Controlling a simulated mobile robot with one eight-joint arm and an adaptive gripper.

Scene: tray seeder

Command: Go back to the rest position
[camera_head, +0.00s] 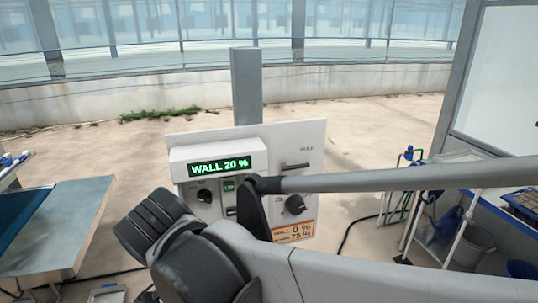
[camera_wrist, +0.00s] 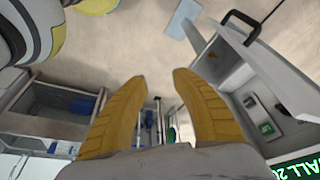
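My gripper (camera_wrist: 158,78) shows in the wrist view as two yellow ribbed fingers. They stand apart with nothing held between them. In the head view my dark wrist and pale arm reach in from the lower right, in front of a white control panel (camera_head: 290,150). The panel has a green lit display (camera_head: 221,167) reading "WALL 20 %", black knobs and an orange label (camera_head: 293,231). My arm hides part of its lower middle. In the wrist view the panel (camera_wrist: 235,57) is at the right, beside the fingers, with no visible contact.
A grey post (camera_head: 246,85) rises behind the panel. A metal table (camera_head: 85,220) is at the left. At the right are a cart (camera_head: 440,240), a grey bucket (camera_head: 473,247) and a framed white board (camera_head: 500,80). Open floor (camera_head: 390,120) lies behind the panel.

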